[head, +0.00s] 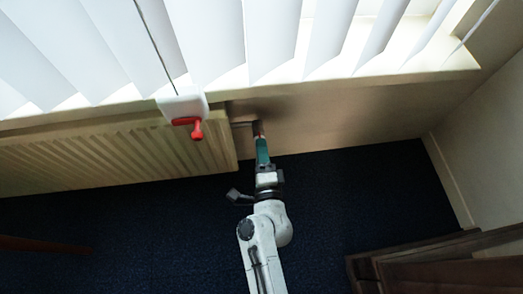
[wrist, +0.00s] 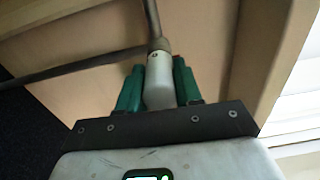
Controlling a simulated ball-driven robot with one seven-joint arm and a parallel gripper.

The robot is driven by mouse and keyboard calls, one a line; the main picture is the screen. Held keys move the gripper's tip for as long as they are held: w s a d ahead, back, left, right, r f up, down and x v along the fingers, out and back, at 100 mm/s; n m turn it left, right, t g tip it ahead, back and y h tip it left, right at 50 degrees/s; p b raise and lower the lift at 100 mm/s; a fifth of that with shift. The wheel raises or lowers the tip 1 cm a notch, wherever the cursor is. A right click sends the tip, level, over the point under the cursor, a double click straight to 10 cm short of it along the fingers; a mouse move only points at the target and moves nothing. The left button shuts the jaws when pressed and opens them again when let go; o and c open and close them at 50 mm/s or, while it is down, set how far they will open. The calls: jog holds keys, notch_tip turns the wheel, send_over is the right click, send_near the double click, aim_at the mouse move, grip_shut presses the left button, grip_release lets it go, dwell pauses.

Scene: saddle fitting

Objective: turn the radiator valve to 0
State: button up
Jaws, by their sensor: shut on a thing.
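The radiator valve shows in the wrist view as a pale grey-white knob (wrist: 159,80) on a metal pipe joint. In the head view only its coppery end (head: 257,129) shows, beside the radiator's right end. My gripper (head: 262,148) reaches up to it with green fingers. In the wrist view my gripper (wrist: 159,88) has one finger on each side of the knob and is shut on it. The scale marks on the knob are not readable, so I cannot tell its setting.
The ribbed radiator (head: 110,158) is left of the valve, under the window sill (head: 360,84). A white box with a red lever (head: 185,108) sits at the sill's edge. Wooden furniture (head: 440,262) stands at lower right. Dark carpet (head: 335,200) is clear around my arm.

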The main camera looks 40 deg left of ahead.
jog(key=shift+f+m, duration=0.1)
jog(key=shift+m, duration=0.5)
jog(key=o, duration=1)
jog(key=shift+o, duration=0.2)
jog(key=shift+d, duration=0.1)
jog(key=b+v, duration=0.2)
jog(key=v, duration=0.8)
jog(key=shift+s+d, duration=0.2)
jog(key=shift+d, duration=0.1)
